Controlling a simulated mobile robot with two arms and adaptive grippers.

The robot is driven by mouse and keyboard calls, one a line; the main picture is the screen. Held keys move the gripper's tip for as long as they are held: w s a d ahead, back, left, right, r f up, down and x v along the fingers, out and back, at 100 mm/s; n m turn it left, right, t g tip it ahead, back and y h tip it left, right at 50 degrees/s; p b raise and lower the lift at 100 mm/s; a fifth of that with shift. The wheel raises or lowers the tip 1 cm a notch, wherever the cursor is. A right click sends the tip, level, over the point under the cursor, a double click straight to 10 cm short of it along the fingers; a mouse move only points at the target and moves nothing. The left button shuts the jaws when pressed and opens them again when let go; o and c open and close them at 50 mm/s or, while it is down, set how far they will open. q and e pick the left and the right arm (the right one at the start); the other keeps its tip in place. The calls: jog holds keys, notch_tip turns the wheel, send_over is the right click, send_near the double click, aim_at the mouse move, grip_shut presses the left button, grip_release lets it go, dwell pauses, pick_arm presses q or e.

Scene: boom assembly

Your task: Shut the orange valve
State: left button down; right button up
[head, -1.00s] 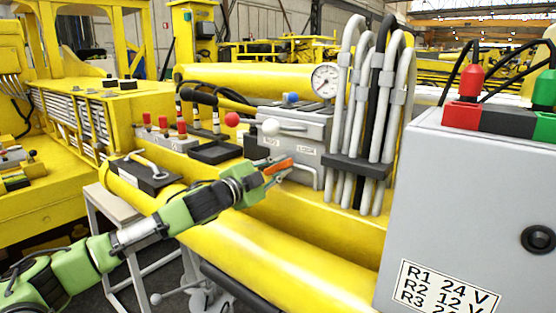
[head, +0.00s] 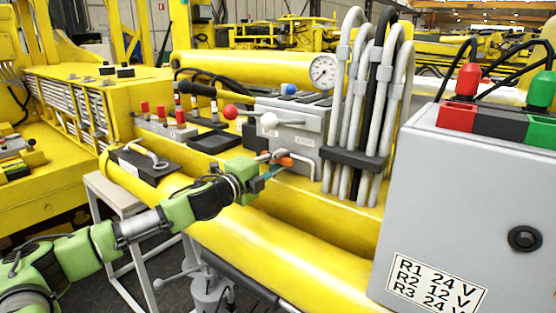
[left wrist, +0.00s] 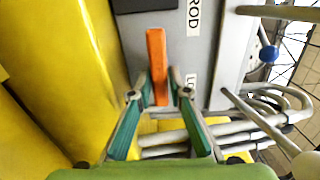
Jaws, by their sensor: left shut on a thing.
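The orange valve (head: 284,160) is a small flat lever low on the front of the grey valve block (head: 283,130). In the left wrist view the orange lever (left wrist: 156,60) points away from me, with its near end between my fingertips. My left gripper (head: 272,168) reaches in from the left and is shut on the lever, partly hiding it in the head view. In the left wrist view the teal fingers of my left gripper (left wrist: 160,92) flank the lever's near end. My right gripper is not in view.
Grey and black hoses (head: 366,110) rise to the right of the block, near a pressure gauge (head: 323,72). A grey control box (head: 465,200) stands at right. Levers with red (head: 230,112) and white (head: 268,120) knobs are above my gripper. A yellow boom (head: 270,240) runs below.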

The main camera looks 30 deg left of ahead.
aim_at(277, 161)
pick_arm(q)
jog(key=shift+a+r, duration=0.25)
jog(key=shift+r, duration=0.2)
jog(key=c, duration=2.2)
grip_release()
jog(key=shift+o, duration=1.1)
jog(key=shift+w+f, duration=0.35)
jog(key=shift+f, duration=0.1)
jog(key=shift+s+a+f, duration=0.15)
jog(key=shift+s, duration=2.4)
jog(key=shift+s+a, duration=0.1)
jog(key=shift+s, duration=1)
